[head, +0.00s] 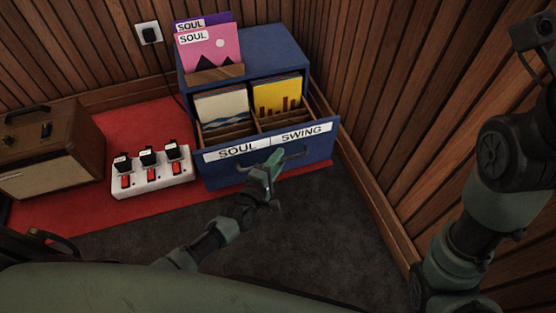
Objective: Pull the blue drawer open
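The blue drawer (326,146) is pulled out of the front of the blue cabinet (268,48), low on the floor. Its front carries white labels reading SOUL and SWING, with a dark bar handle (296,154) below them. Record sleeves stand inside in two compartments, a cream and blue one (221,108) at left and a yellow one (277,97) at right. My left gripper (273,160) is at the middle of the handle, its narrow green fingers closed on the bar. The fingers hide that part of the bar.
A power strip (152,180) with plugs and a brown amplifier (48,147) sit left of the cabinet on a red mat (120,120). Pink and purple sleeves stand on the cabinet top. A wood wall closes the right side. Dark carpet (330,235) lies clear in front.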

